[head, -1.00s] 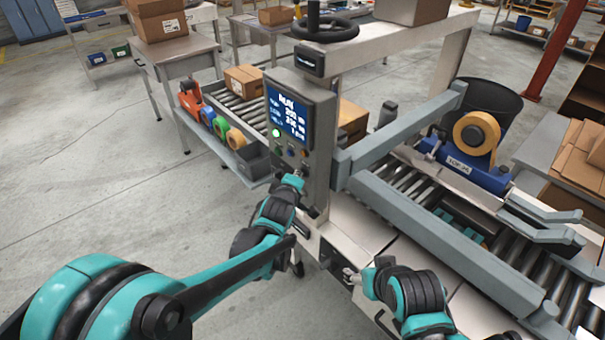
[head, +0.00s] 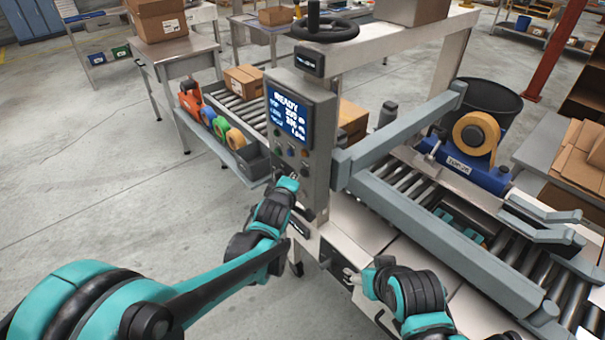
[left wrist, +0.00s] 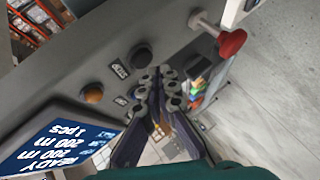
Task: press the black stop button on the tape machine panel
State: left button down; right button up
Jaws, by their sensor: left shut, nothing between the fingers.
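The tape machine's grey control panel (head: 317,135) stands upright at the middle of the head view, its blue screen (head: 291,113) reading READY. In the left wrist view a black button (left wrist: 140,55) sits beside a small label, near an amber button (left wrist: 92,94) and a red mushroom button (left wrist: 231,42). My left gripper (head: 293,178) is shut and empty at the panel's lower front. Its fingertips (left wrist: 157,80) show just below the black button; I cannot tell the exact gap. My right gripper (head: 357,279) is low by the machine's front; its finger opening is unclear.
A roller conveyor (head: 420,185) with grey side rails runs right of the panel. A blue tape head with a tan roll (head: 476,133) stands over it. A shelf (head: 240,160) with tape rolls is behind left. The floor at left is clear.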

pick_arm(q)
jog(key=shift+s+a, duration=0.75)
jog(key=shift+a, duration=0.3)
jog(key=shift+s+a, duration=0.75)
jog(key=shift+a, duration=0.25)
jog(key=s+a+m+g+y, duration=0.1)
jog(key=s+a+m, duration=0.3)
jog(key=s, duration=0.5)
jog(key=s+a+f+m+g+y, duration=0.1)
jog(key=s+a+m+g, duration=0.1)
jog(key=s+a, duration=0.5)
jog(key=s+a+m+g+y, duration=0.1)
jog(key=s+a+m, duration=0.4)
jog(key=s, duration=0.5)
jog(key=shift+s+a+f+m+g, duration=0.2)
jog(key=shift+s+f+m+g, duration=0.1)
jog(key=shift+g, duration=0.5)
jog(key=c, duration=2.3)
grip_release()
